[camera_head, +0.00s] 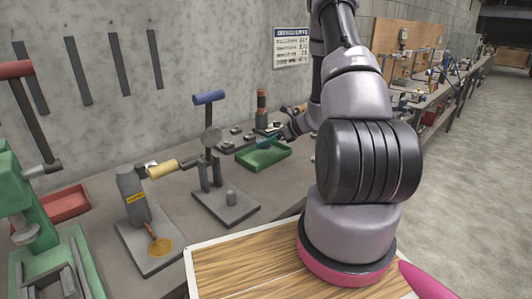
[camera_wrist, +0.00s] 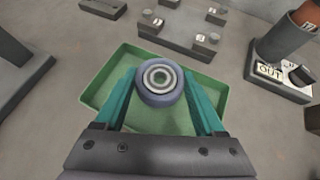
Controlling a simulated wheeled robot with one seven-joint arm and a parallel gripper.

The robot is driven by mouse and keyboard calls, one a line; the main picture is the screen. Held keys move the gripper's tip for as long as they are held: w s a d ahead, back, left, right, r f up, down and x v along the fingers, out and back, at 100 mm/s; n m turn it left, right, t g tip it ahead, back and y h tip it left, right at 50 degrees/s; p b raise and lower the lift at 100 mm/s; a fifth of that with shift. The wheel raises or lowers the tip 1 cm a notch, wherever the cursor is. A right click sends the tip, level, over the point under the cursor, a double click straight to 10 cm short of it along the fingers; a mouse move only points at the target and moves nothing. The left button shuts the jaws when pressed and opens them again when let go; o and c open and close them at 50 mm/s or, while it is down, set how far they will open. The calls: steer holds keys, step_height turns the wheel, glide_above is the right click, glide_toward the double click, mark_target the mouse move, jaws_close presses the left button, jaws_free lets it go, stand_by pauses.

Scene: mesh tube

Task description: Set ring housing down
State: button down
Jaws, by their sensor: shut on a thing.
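The ring housing (camera_wrist: 160,72) is a round grey-blue ring with a paler metallic centre. My gripper (camera_wrist: 159,92) has its two teal fingers shut on the sides of the ring housing. In the wrist view they overlap the green tray (camera_wrist: 108,76), and the tray floor around them looks empty. I cannot tell whether the ring housing touches the tray floor. In the head view my gripper (camera_head: 268,142) is small at the green tray (camera_head: 262,163), and the ring housing cannot be made out there.
Behind the tray, a grey plate (camera_wrist: 178,38) carries several small blocks. An orange-and-dark cylinder stand marked OUT (camera_wrist: 276,72) stands to the right. A blue-handled press (camera_head: 209,140) and a grey bottle-like fixture (camera_head: 134,195) stand left of the tray on the bench.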

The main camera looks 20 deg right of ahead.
steer(key=shift+f, duration=2.25)
steer(key=shift+f, duration=0.15)
jaws_free()
